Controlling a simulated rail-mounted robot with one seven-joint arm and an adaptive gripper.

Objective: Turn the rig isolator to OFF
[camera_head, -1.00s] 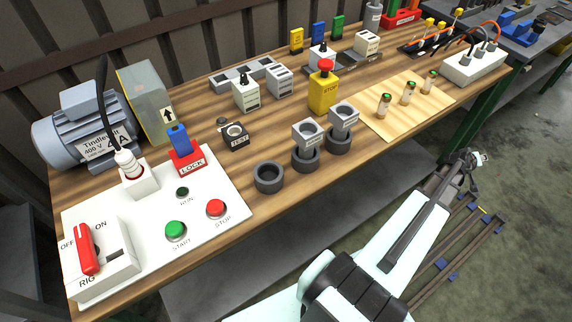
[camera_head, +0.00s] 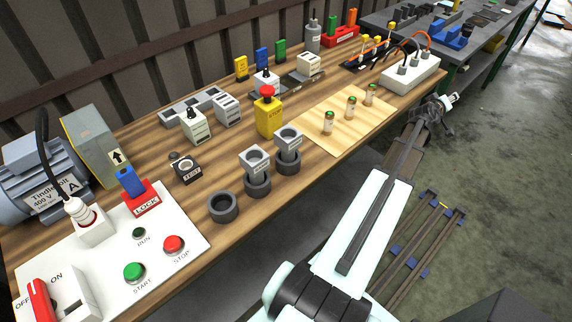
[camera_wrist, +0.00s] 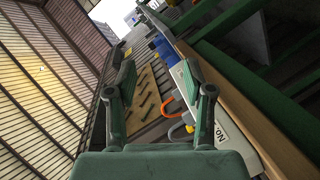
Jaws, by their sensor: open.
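The rig isolator is a white box (camera_head: 72,300) with a red rotary handle (camera_head: 40,301), at the lower left corner of the head view. The isolator is not in the wrist view.
The white panel also bears a green START button (camera_head: 134,271), a red STOP button (camera_head: 174,244) and a red LOCK block (camera_head: 146,200). Grey rings (camera_head: 222,207), a yellow stop box (camera_head: 268,117) and a white socket strip (camera_head: 410,71) stand along the wooden bench.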

